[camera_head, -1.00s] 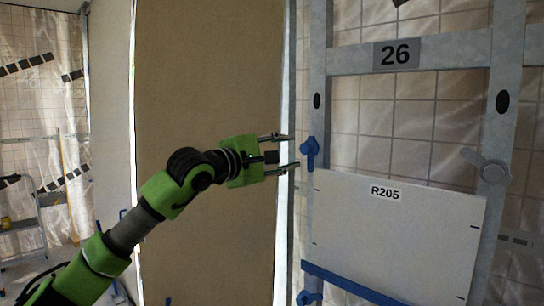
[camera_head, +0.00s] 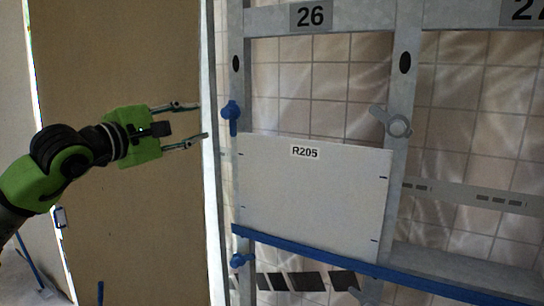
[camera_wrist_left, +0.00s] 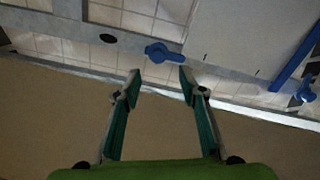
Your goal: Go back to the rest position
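My left gripper (camera_head: 190,124) is green with dark fingers and comes in from the left in the head view. Its fingers are apart with nothing between them. It points right, toward the metal frame, in front of a brown board. In the left wrist view my left gripper (camera_wrist_left: 158,82) also shows open fingers, with a blue latch (camera_wrist_left: 163,53) beyond the tips. The white panel R205 (camera_head: 312,195) sits in the frame on a blue ledge (camera_head: 400,275). My right gripper is not in either view.
The metal frame (camera_head: 402,70) carries the label 26 (camera_head: 310,15). A blue latch (camera_head: 232,115) is at the panel's upper left and a grey latch (camera_head: 393,122) at its upper right. Another blue latch (camera_head: 239,260) is lower left. The brown board (camera_head: 130,220) stands behind my left arm.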

